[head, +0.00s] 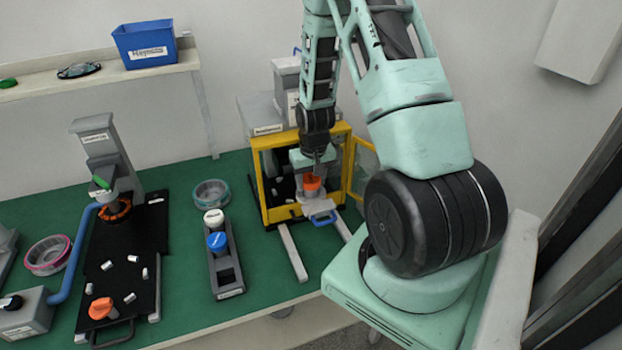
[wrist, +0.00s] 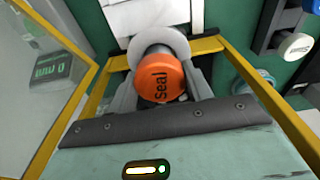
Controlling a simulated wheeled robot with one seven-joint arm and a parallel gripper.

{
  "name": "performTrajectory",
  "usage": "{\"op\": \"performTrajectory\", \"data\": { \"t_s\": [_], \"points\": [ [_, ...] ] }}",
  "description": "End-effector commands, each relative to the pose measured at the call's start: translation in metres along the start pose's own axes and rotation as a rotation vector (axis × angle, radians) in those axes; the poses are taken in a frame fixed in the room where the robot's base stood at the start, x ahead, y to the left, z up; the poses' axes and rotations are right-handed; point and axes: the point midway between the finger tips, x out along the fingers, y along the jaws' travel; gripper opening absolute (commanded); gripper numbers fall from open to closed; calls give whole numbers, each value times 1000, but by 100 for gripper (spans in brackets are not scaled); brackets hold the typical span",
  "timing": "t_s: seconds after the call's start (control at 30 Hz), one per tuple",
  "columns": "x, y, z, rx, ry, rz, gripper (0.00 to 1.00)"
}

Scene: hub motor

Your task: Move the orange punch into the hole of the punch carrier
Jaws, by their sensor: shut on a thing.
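The orange punch (head: 312,183), marked "Seal" in the wrist view (wrist: 158,80), is inside the yellow-framed press. My gripper (head: 314,172) reaches down into the frame from above and is shut on the punch, with grey fingers on both sides of it. A pale round piece (wrist: 160,42) shows behind the punch. I cannot tell whether the punch still touches the press. The dark punch carrier (head: 226,269) lies on the green table left of the press. A white punch (head: 213,218) and a blue punch (head: 217,242) stand in it, and its front hole looks empty.
The yellow frame (head: 262,185) surrounds my gripper closely, with its clear door (head: 365,168) open at the right. A blue-handled slide (head: 319,219) and rails are in front. A round dish (head: 211,193) stands behind the carrier. Another press (head: 97,150) stands at the left.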

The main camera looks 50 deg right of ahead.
Motion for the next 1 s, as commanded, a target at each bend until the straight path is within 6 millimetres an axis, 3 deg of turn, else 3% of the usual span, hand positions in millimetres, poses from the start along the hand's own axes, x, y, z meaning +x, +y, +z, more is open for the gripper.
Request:
{"op": "performTrajectory", "data": {
  "t_s": [0.47, 1.0],
  "points": [
    [4, 0, 0, 0, 2, 0, 27],
    [26, 0, 3, 0, 0, 0, 27]
  ]
}}
